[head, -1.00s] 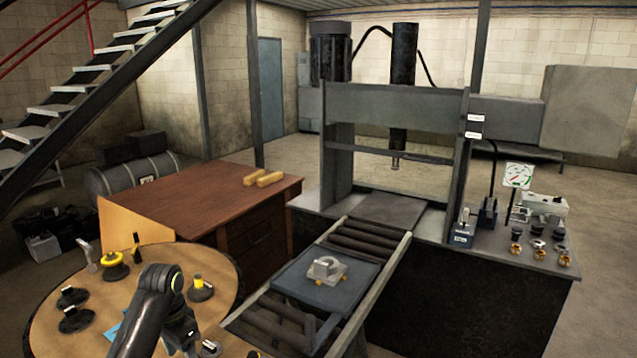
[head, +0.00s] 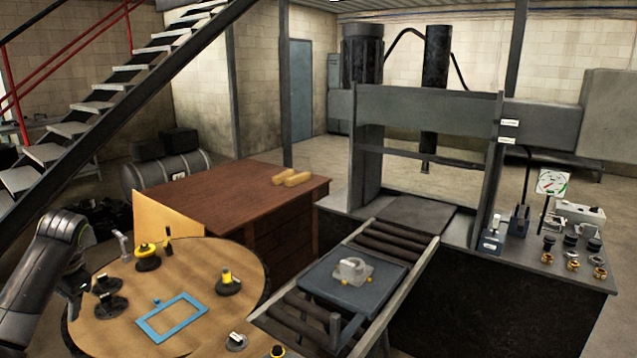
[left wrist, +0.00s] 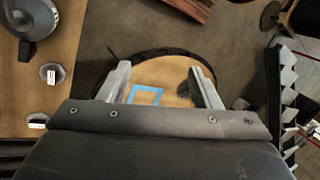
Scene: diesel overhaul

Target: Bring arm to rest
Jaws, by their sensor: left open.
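My left arm stands at the left edge of the head view, with its dark gripper (head: 80,280) low beside the round wooden table (head: 215,265). In the left wrist view the two fingers (left wrist: 158,68) are spread apart with nothing held between them. A flat blue rectangular frame (head: 172,318) lies on the round table and shows between the fingers in the left wrist view (left wrist: 147,95), well beyond them. My right gripper is not in view.
The round table carries a yellow-and-black part (head: 147,258), a yellow-topped part (head: 228,284) and dark parts (head: 108,303). A roller conveyor holds a blue tray (head: 330,292) with a grey metal part (head: 352,269). A press (head: 430,115) stands behind, a staircase (head: 120,95) at left.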

